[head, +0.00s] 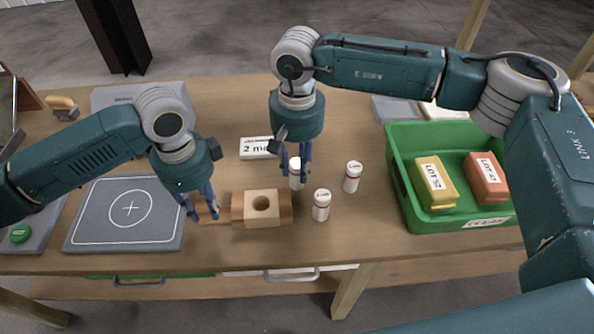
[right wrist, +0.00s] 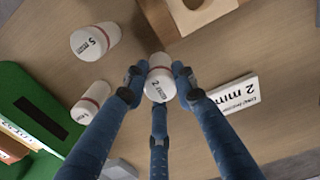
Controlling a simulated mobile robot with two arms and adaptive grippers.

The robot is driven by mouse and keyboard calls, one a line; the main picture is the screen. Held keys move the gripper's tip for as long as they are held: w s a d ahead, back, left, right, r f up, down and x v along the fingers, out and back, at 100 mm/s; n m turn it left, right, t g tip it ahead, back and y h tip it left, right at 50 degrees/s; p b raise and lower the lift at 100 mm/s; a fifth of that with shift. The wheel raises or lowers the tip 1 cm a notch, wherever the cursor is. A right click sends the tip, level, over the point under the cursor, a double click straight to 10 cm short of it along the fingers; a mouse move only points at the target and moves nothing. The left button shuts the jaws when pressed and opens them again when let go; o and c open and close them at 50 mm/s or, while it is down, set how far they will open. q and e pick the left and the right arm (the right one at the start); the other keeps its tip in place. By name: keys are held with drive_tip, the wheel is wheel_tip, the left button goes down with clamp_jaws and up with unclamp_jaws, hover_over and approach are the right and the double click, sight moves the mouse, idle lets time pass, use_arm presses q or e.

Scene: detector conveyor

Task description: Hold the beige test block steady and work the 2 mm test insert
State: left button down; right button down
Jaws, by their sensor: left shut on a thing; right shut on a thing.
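The beige test block (head: 250,209) lies on the table with its round hole facing up and brown ends on both sides. Part of it shows at the top of the right wrist view (right wrist: 210,14). My left gripper (head: 203,214) is at the block's left side, shut on a thin wooden piece that reaches out from the block. My right gripper (head: 296,180) is shut on the 2 mm test insert (head: 295,172), a white cylinder with a reddish band. In the right wrist view the insert (right wrist: 161,84) sits between the fingers, behind and right of the block.
Two similar white inserts stand at the right, one nearer (head: 321,207) and one farther (head: 352,178). A white "2 mm" card (head: 258,153) lies behind the block. A green bin (head: 405,190) holds yellow and orange packs. A grey plate (head: 95,225) lies at the left.

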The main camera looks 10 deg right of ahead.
drive_tip(key=r, duration=0.5)
drive_tip(key=a+r, duration=0.1)
drive_tip(key=r, duration=0.1)
drive_tip(key=shift+s+r, duration=0.25)
drive_tip(key=shift+r, duration=0.05)
use_arm(q)
drive_tip(key=shift+a, duration=0.1)
use_arm(e)
drive_tip(key=r, duration=0.1)
hover_over(260, 194)
drive_tip(key=s, duration=0.2)
drive_tip(key=shift+s+f, duration=0.2)
drive_tip(key=shift+f, duration=4.65)
drive_tip(key=shift+f, duration=0.1)
drive_tip(key=c, duration=1.4)
unclamp_jaws()
